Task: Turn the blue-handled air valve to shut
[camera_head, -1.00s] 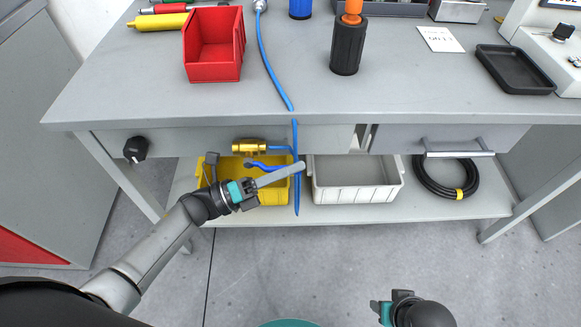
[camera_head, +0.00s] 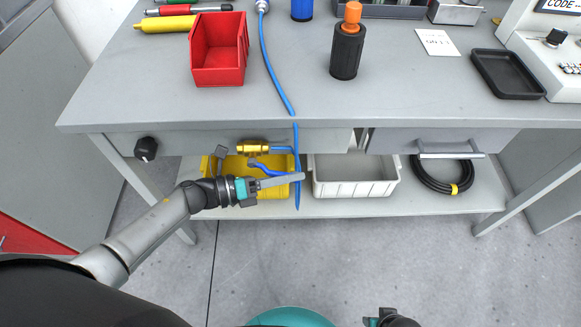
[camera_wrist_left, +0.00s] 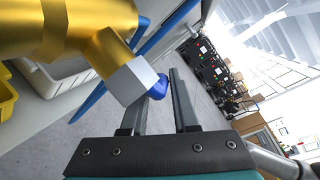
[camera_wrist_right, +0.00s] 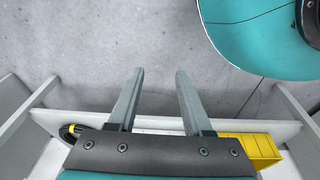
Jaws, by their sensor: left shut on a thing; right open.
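The brass air valve (camera_head: 254,147) sits under the front edge of the workbench, at the left drawer front. Its blue handle (camera_head: 266,169) hangs below the body, slanting down to the right. In the left wrist view the brass body (camera_wrist_left: 85,30) is large at upper left, and the blue handle tip (camera_wrist_left: 159,88) shows between my fingers. My left gripper (camera_head: 302,177) is shut on the blue handle; the fingers partly cover it in the head view. My right gripper (camera_wrist_right: 154,75) is open and empty, low over the floor, away from the valve.
A blue hose (camera_head: 297,170) hangs just right of the valve. A yellow bin (camera_head: 212,165) and a white bin (camera_head: 355,188) stand on the lower shelf, with a coiled black hose (camera_head: 440,185) at right. A black knob (camera_head: 146,149) sticks out at left.

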